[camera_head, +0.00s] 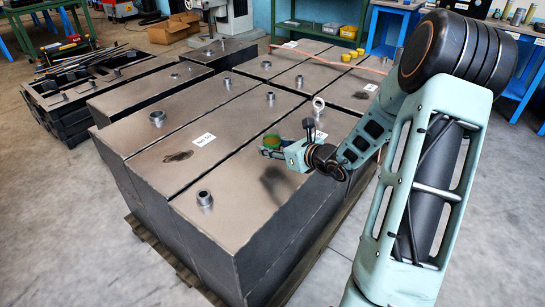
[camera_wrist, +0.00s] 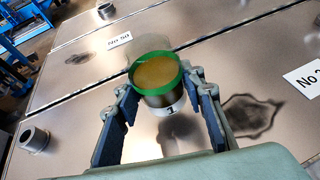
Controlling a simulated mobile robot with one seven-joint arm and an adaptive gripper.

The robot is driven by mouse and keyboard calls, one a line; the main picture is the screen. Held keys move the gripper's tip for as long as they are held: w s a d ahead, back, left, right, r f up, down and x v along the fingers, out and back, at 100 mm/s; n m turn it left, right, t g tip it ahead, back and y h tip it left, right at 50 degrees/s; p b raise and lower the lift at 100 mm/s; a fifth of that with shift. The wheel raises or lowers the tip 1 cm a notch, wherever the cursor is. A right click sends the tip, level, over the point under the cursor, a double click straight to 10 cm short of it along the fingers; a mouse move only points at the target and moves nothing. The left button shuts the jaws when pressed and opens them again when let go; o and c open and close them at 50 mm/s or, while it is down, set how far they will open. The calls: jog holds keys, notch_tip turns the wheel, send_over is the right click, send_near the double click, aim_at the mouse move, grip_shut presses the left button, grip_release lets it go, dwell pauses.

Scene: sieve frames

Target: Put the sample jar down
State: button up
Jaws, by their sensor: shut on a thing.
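The sample jar (camera_wrist: 157,73) shows in the wrist view with a green rim, amber contents and a pale band marked 1 below. My gripper (camera_wrist: 160,98) is shut on it, one finger at each side. In the head view the jar is a small green shape (camera_head: 271,139) at the end of my gripper (camera_head: 273,149), over the metal box tops (camera_head: 235,165). A dark patch lies on the metal below the gripper. Whether the jar's base touches the metal cannot be told, as its underside is hidden.
Several round metal necks, such as one at the near left (camera_head: 205,199), stand up from the box tops. White labels (camera_head: 203,139) lie flat there. Bare metal lies left of my gripper.

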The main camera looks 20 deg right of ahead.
jog(key=shift+w+f+b, duration=0.1)
jog(key=shift+f+b, duration=0.35)
jog(key=shift+f, duration=1.2)
jog(key=shift+f, duration=0.1)
jog(key=shift+f, duration=0.15)
jog(key=o, duration=1.3)
jog(key=shift+c, duration=0.2)
jog(key=shift+r, duration=0.2)
